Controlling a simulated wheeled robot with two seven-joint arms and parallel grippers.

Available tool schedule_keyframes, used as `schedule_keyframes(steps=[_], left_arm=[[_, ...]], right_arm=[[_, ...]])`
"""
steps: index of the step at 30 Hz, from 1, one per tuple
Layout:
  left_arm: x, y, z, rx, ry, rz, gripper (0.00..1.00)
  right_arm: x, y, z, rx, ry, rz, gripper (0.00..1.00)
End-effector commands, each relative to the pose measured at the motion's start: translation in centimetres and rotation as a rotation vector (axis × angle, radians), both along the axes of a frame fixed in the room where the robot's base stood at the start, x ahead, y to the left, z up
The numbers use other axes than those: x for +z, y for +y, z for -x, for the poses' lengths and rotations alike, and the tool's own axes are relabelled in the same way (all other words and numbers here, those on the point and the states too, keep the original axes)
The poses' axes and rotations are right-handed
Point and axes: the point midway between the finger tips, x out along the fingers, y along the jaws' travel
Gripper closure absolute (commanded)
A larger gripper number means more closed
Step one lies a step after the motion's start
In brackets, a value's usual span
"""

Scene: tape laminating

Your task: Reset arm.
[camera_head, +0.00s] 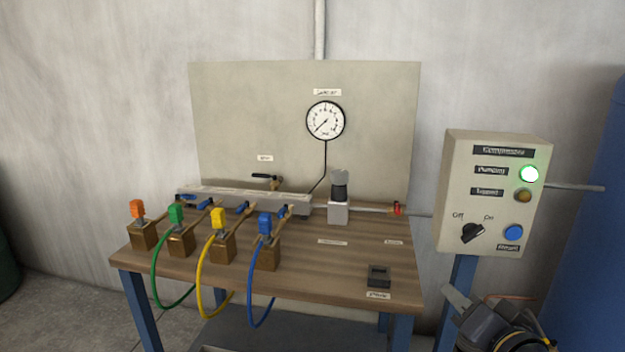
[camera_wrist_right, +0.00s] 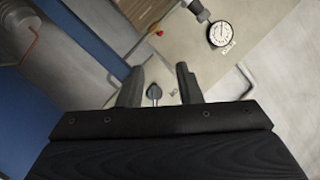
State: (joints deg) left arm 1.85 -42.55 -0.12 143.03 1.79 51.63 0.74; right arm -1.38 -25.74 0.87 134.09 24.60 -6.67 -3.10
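My right gripper (camera_head: 500,318) is low at the right in the head view, below the compressor control box (camera_head: 457,175). In the right wrist view its two dark fingers (camera_wrist_right: 160,88) are spread apart with nothing held between them. A dark knob (camera_wrist_right: 153,92) shows beyond the gap. In the head view, the box's black selector knob (camera_head: 473,233) is turned toward On. The green Pumping lamp (camera_head: 529,174) is lit, and the amber lamp (camera_head: 523,196) looks unlit. The blue Reset button (camera_head: 514,232) is at the lower right of the box. My left gripper is not in view.
A wooden bench (camera_head: 340,262) carries orange, green (camera_head: 176,214), yellow and blue valve blocks with hoses hanging in front. A gauge (camera_head: 326,121) sits on the backboard; its needle points lower left.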

Motion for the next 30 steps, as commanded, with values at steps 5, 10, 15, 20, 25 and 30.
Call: schedule_keyframes(steps=[5, 10, 15, 20, 25, 30], left_arm=[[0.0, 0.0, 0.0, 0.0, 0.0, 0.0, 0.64], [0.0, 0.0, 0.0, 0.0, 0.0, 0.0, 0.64], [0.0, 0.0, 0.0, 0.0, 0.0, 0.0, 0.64], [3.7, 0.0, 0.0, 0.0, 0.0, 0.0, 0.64], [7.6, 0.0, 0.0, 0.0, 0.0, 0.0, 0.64], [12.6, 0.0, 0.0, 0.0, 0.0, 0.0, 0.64]], right_arm=[[-6.0, 3.6, 6.0, 0.25, 0.272, 0.097, 0.68], [-10.3, 4.7, 11.3, 0.383, 0.492, 0.166, 0.68], [-13.7, 4.7, 16.4, 0.467, 0.692, 0.219, 0.68], [-10.8, 4.7, 17.6, 0.486, 0.745, 0.23, 0.68], [-6.8, 4.7, 17.6, 0.486, 0.744, 0.23, 0.68], [-1.9, 4.7, 17.6, 0.486, 0.742, 0.229, 0.68]])
